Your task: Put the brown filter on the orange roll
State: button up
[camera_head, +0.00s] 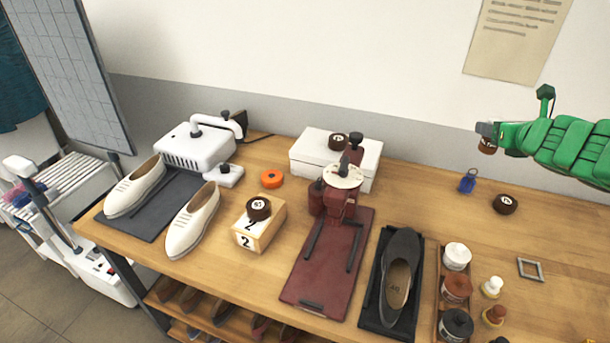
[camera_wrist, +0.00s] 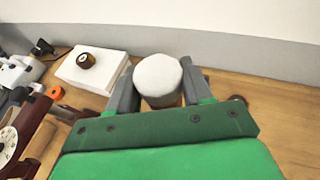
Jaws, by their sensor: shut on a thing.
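The orange roll (camera_head: 271,178) lies on the wooden table between the small white device and the white box, with nothing on top of it. It also shows at the left of the wrist view (camera_wrist: 54,92). My green gripper (camera_head: 486,133) is at the upper right, raised above the table and far to the right of the roll. It is shut on the brown filter (camera_head: 487,147), whose brown lower part shows below the fingers. In the wrist view the filter shows a pale round top (camera_wrist: 158,75) between the two grey fingers, with some brown below it.
A white box (camera_head: 309,160) with a dark numbered disc and a dark red press (camera_head: 333,250) stand right of the roll. A numbered wooden block (camera_head: 262,228) is in front of it. A blue item (camera_head: 467,181) and a dark disc (camera_head: 505,204) lie below my gripper.

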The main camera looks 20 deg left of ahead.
jog(key=w+a+m+t+h, duration=0.1)
jog(key=w+a+m+h, duration=0.2)
jog(key=a, duration=1)
jog(key=w+a+m+h, duration=0.25)
jog(key=w+a, duration=0.25)
jog(key=a, duration=0.9)
jog(key=s+a+m+g+h, duration=0.1)
jog(key=s+a+m+h, duration=0.35)
jog(key=s+a, duration=1.6)
notch_tip(320, 180, down, 11)
jog(key=w+a+n, duration=0.1)
jog(key=a, duration=0.1)
jog(key=shift+h, duration=0.4)
jog(key=shift+w+a+f, duration=1.3)
jog(key=shift+w+f, duration=0.25)
jog(key=shift+w, duration=0.25)
jog(key=shift+w+a+f, duration=1.35)
jog(key=shift+w+f, duration=0.2)
jog(key=shift+w, duration=0.3)
jog(key=shift+w+a+f, duration=1.3)
jog(key=shift+w+f, duration=0.25)
jog(key=shift+w, duration=0.25)
